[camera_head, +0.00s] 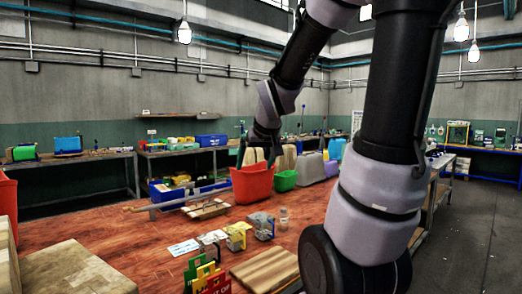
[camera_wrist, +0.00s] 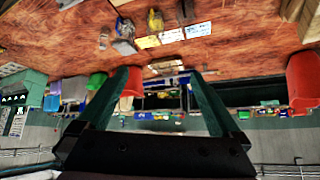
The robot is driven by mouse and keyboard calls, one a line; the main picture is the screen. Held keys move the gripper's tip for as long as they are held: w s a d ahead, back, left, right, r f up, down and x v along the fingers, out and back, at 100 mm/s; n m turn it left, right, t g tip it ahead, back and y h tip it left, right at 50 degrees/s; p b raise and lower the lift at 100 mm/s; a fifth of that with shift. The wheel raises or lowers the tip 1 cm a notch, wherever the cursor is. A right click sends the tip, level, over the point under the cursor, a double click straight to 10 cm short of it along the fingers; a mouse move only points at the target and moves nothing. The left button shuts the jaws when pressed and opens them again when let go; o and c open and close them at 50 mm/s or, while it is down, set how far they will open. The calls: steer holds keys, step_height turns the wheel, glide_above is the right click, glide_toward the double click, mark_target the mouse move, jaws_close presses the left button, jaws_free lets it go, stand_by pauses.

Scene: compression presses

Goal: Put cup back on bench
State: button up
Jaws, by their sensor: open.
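My gripper (camera_head: 258,154) is open, raised over the far part of the red-brown wooden bench (camera_head: 140,240), with nothing seen between its fingers. In the wrist view, which looks upside down, both dark green fingers of my gripper (camera_wrist: 164,77) are spread apart. I cannot pick out a cup for certain. A small clear jar-like thing (camera_head: 284,219) stands upright on the bench, right of a grey block-like press (camera_head: 261,225). A yellow press (camera_head: 237,236) stands left of it.
A red bin (camera_head: 252,185) and a green bin (camera_head: 285,181) stand at the bench's far side, below my gripper. A wooden board (camera_head: 266,268), cards (camera_head: 184,247) and a cardboard box (camera_head: 75,270) are nearer. Another red bin (camera_head: 7,205) is at the left edge.

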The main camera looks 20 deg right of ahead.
steer(key=s+a+r+m+y, duration=0.1)
steer(key=s+a+r, duration=0.1)
steer(key=s, duration=0.5)
steer(key=s+a+r+m+y, duration=0.1)
steer(key=s+a+r, duration=0.1)
steer(key=s+r, duration=0.2)
steer(key=s, duration=0.3)
steer(key=shift+s+a+m+g+y, duration=0.3)
steer(key=shift+m+g, duration=0.1)
